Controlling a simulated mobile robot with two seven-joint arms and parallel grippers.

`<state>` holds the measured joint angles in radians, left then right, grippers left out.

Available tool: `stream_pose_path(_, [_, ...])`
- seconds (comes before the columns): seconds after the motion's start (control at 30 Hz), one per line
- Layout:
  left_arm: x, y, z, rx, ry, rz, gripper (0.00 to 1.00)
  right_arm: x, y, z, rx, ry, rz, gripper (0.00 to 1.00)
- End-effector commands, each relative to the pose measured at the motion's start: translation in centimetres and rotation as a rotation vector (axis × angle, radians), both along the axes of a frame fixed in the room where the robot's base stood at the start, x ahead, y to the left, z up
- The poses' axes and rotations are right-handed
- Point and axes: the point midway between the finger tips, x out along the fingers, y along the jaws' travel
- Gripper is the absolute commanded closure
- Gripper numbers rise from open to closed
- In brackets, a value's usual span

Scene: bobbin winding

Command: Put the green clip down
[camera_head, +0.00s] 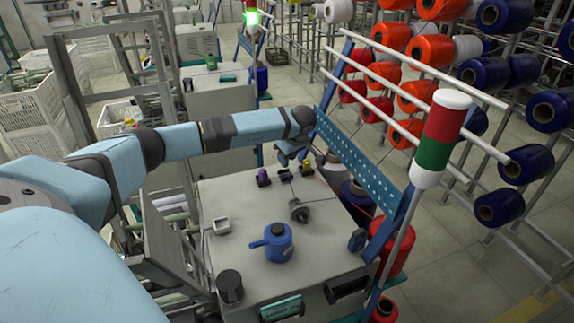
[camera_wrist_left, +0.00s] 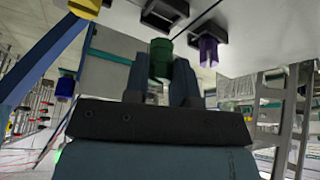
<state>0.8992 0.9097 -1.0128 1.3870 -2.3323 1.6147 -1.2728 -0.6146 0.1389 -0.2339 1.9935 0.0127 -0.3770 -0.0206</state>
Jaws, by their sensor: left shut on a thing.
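My left gripper (camera_wrist_left: 162,82) is shut on the green clip (camera_wrist_left: 160,58), which stands between its fingers in the left wrist view. In the head view this gripper (camera_head: 289,158) is over the back of the white machine top (camera_head: 245,200); the clip cannot be made out there. A purple clip (camera_head: 263,177) sits in a dark holder at the back left, and it also shows in the wrist view (camera_wrist_left: 208,50). A dark holder (camera_wrist_left: 165,13) shows near the green clip. A yellow piece (camera_head: 306,168) sits to the right. My right gripper is not in view.
A blue oil can (camera_head: 278,243), a dark spindle part (camera_head: 299,211), a small pale square tray (camera_head: 221,226) and a black cylinder (camera_head: 230,287) stand on the machine top. A blue perforated rail (camera_head: 355,165) and a red-white-green signal lamp (camera_head: 441,138) border the right side.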

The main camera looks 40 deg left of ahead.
Motion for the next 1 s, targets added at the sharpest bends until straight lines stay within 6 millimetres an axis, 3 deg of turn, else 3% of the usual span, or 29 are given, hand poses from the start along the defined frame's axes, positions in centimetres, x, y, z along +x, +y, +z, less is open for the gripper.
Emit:
stream_pose_path(0.3, [0.0,-0.1,-4.0,-0.001,0.002,0.0,0.98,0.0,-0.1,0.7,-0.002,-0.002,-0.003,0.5])
stream_pose_path(0.7, [0.0,0.0,-4.7,0.0,-0.001,-0.001,0.98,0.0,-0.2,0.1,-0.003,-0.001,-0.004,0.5])
stream_pose_path(0.73, [0.0,0.0,-4.6,0.0,-0.001,-0.001,0.71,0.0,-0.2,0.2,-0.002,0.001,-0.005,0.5])
stream_pose_path(0.8, [0.0,0.0,-4.5,0.0,-0.001,-0.001,0.55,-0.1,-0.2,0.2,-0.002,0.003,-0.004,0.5])
stream_pose_path(0.83, [0.0,0.0,-4.5,0.0,-0.001,-0.001,0.5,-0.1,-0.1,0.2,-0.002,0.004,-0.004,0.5])
stream_pose_path(1.0, [0.0,0.0,-4.5,0.0,-0.001,-0.001,0.5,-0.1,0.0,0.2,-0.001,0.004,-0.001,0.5])
